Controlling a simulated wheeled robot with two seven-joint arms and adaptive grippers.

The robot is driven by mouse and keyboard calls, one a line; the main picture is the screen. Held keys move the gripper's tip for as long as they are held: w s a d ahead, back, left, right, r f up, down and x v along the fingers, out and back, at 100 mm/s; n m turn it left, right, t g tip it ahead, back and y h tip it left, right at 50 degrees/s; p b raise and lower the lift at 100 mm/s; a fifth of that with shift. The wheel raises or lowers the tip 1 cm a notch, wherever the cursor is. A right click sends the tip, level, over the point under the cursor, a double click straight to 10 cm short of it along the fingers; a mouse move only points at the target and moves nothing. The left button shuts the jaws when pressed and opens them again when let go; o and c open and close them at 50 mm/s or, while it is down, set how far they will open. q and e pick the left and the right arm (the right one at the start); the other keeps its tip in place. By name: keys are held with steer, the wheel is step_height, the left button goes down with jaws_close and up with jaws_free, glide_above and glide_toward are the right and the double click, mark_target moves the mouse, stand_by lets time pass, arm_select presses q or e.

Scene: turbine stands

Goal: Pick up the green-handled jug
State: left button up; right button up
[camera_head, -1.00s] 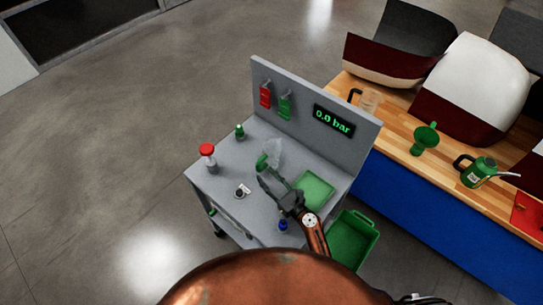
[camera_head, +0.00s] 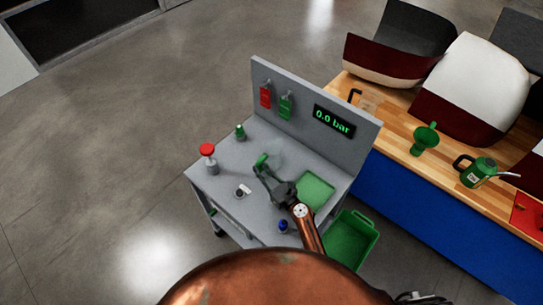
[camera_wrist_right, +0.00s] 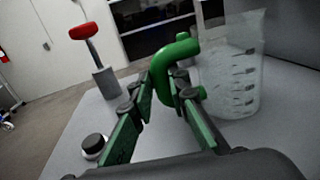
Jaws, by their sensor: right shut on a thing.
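The clear jug (camera_head: 275,153) with measuring marks stands upright on the grey cart's top, near its back panel. Its curved green handle (camera_head: 261,160) faces my right gripper (camera_head: 261,170). In the right wrist view, the jug (camera_wrist_right: 230,80) is at the right and the green handle (camera_wrist_right: 172,68) is at the centre. The fingers of my right gripper (camera_wrist_right: 168,95) lie on either side of the handle's lower part, shut on it. I cannot tell whether the jug's base touches the cart top. My left gripper is not in view.
On the grey cart (camera_head: 215,178) are a red-topped post (camera_head: 208,158), a small green bottle (camera_head: 240,132), a black knob (camera_head: 239,193), a blue-topped item (camera_head: 283,226) and a green tray (camera_head: 314,190). A green bin (camera_head: 352,238) hangs at the right. A wooden bench (camera_head: 400,145) lies beyond.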

jaws_close()
steer(key=shift+r, duration=0.1)
stand_by(0.3)
steer(key=shift+r+p, duration=0.5)
steer(key=shift+p, duration=0.1)
steer(key=s+d+r+p, duration=0.4)
steer(key=s+r+p, duration=0.7)
steer(key=s+p, duration=0.2)
steer(key=shift+s+d+r, duration=0.15)
steer(key=shift+d+r, duration=0.05)
steer(key=shift+r, duration=0.2)
